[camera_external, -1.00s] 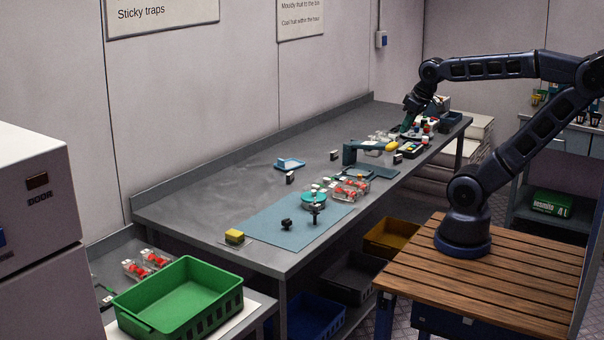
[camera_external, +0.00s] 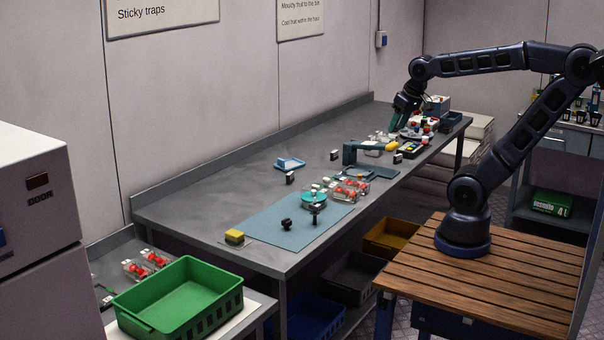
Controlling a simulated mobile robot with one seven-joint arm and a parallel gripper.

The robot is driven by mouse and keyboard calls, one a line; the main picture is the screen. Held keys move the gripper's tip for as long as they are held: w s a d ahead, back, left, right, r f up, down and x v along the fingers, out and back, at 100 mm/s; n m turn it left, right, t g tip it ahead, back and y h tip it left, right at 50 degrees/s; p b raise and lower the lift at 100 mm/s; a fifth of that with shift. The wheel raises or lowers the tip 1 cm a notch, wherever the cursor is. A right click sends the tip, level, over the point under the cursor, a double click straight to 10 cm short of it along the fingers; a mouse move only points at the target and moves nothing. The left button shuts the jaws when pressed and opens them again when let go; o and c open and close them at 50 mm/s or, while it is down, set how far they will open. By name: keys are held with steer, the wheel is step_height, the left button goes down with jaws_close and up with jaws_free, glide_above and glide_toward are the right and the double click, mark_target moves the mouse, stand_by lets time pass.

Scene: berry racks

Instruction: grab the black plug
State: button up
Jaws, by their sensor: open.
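My gripper (camera_external: 395,124) hangs with its greenish fingers pointing down over the far end of the long grey bench. It is open, and I see nothing held in it. A small black knob-like piece (camera_external: 286,224) lies on the blue mat at the near end of the bench, well away from my gripper. A thin upright black piece (camera_external: 315,214) stands just right of it. Either could be the black plug; the pieces are too small to tell. The area right under my fingers is crowded and partly hidden.
Clear punnets with red berries (camera_external: 349,190) and a teal round dish (camera_external: 313,200) stand by the blue mat (camera_external: 275,237). A yellow sponge-like block (camera_external: 234,237) sits near the front. The bench's left side is mostly free.

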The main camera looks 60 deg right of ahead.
steer(key=w+a+f+m+g, duration=0.1)
steer(key=w+a+f+m, duration=0.1)
steer(key=w+a+m, duration=0.5)
steer(key=m+g, duration=0.3)
steer(key=m, duration=0.8)
glide_above(287, 220)
step_height(287, 220, down, 19)
step_height(287, 220, down, 10)
steer(key=shift+w+d+f, duration=0.1)
steer(key=shift+w, duration=0.05)
steer(key=shift+c, duration=0.2)
steer(key=c, duration=1)
